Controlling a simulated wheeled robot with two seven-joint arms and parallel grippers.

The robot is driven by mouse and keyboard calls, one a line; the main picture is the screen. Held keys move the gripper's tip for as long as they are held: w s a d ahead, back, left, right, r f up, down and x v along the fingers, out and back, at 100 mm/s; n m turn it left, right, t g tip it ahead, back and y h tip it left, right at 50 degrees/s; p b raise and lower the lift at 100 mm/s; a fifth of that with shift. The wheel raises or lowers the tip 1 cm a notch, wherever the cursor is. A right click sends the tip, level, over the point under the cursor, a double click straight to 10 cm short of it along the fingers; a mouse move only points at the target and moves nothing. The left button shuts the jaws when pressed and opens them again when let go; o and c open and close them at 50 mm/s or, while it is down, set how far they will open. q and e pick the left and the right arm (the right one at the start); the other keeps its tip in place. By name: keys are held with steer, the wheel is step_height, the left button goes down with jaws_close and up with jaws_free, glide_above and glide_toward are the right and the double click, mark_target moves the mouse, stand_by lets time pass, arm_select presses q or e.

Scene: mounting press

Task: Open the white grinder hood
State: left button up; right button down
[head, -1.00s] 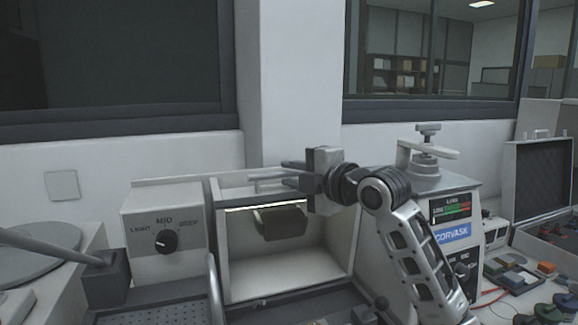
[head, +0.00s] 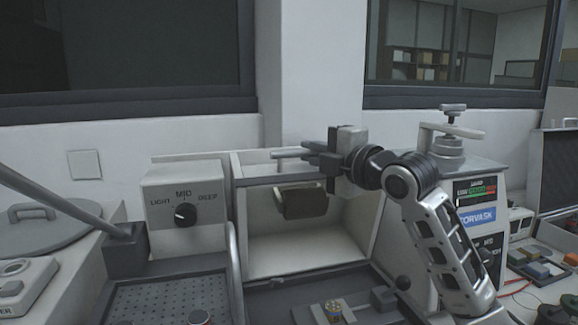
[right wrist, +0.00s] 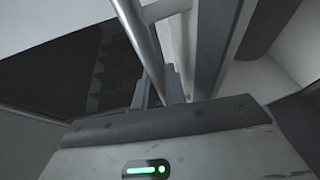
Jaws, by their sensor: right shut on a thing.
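The white grinder hood (head: 240,222) is a box-like housing at the centre of the head view. Its front is open to view, with a pale interior and a dark brown block (head: 305,203) hanging inside near the top. My right gripper (head: 312,153) is at the hood's upper edge, coming in from the right, shut on a grey bar handle (head: 284,153). In the right wrist view the bar (right wrist: 143,45) runs up from between the fingers. The gripper covers part of the hood's upper right. My left gripper is not in view.
A control box with a dial (head: 186,215) stands left of the hood. A machine with a blue label and a top clamp (head: 448,145) stands close on the right, beside my arm. A perforated tray (head: 170,300) and small parts lie in front.

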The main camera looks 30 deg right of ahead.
steer(key=shift+s+a+f+b, duration=0.2)
steer(key=shift+s+f+b, duration=0.3)
steer(key=shift+s, duration=0.15)
steer(key=shift+s+a+r+t+b, duration=0.15)
steer(key=shift+s+r+t+b, duration=0.1)
steer(key=shift+s+t+b, duration=0.25)
steer(key=shift+s+r, duration=0.1)
steer(key=shift+r, duration=0.05)
